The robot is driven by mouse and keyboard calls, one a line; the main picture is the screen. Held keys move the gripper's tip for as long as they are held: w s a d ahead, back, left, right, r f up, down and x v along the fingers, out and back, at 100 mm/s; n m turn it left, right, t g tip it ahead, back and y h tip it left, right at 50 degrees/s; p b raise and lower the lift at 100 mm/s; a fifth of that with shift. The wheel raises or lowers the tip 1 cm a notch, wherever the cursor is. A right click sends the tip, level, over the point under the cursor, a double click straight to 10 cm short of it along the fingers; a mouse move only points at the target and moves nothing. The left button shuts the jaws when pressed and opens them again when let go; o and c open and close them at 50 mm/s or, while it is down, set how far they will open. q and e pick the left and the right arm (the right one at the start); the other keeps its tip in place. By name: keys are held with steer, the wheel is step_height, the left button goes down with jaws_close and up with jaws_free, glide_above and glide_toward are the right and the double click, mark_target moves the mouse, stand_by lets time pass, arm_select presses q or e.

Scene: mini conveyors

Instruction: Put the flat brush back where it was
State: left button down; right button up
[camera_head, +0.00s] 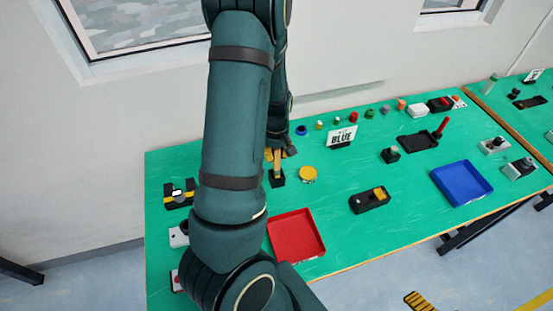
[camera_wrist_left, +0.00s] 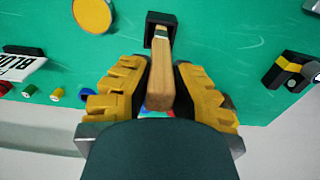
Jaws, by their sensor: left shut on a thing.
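The flat brush (camera_wrist_left: 160,72) has a wooden handle and stands upright, with its lower end in a small black holder (camera_wrist_left: 160,18). In the head view the brush (camera_head: 277,163) and the holder (camera_head: 277,180) show just below my left gripper (camera_head: 278,153). In the wrist view the yellow fingers of my left gripper (camera_wrist_left: 159,80) are shut on the handle, one on each side. The bristles are hidden; whether the brush rests on the holder's bottom cannot be seen. A yellow ridged finger of my right gripper (camera_head: 420,301) shows at the bottom edge of the head view.
A yellow disc (camera_head: 308,174) lies close beside the holder. A red tray (camera_head: 296,236), a blue tray (camera_head: 462,183) and a black box (camera_head: 370,200) stand nearer the front. A "BLUE" sign (camera_head: 341,136) and several small coloured pieces line the back. Green table is free between them.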

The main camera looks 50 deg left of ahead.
mark_target(276, 163)
arm_select(q)
step_height(276, 163, down, 3)
steer(key=shift+w+r, duration=0.1)
steer(key=shift+r, duration=0.1)
steer(key=shift+f, duration=0.1)
steer(key=c, duration=1)
jaws_free()
